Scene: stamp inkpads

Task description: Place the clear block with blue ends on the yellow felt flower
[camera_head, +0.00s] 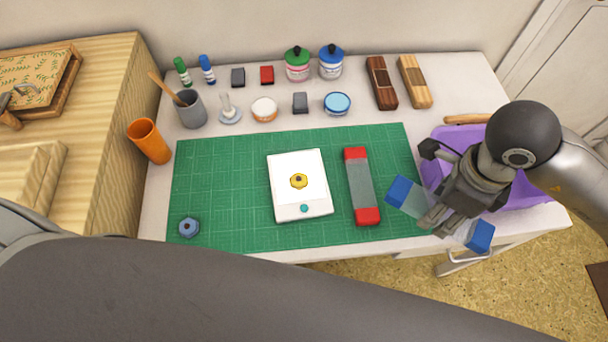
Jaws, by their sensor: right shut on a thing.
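The clear block with blue ends (399,192) is in my right gripper (438,218), which is shut on its clear middle. The block is tilted in the picture, with one blue end at the upper left and the other at the lower right. It is at the right front edge of the green mat, in front of the purple tray. The yellow felt flower (299,181) lies on a white card or pad (312,209) left of the gripper. The flower has a dark centre. My left gripper is not in view.
A clear block with red ends (361,189) lies on the green mat (225,190) between the flower and my right gripper. A blue flower-shaped piece (189,227) is at the mat's front left. The purple tray (436,172) is partly behind my right gripper. Jars and inkpads line the back.

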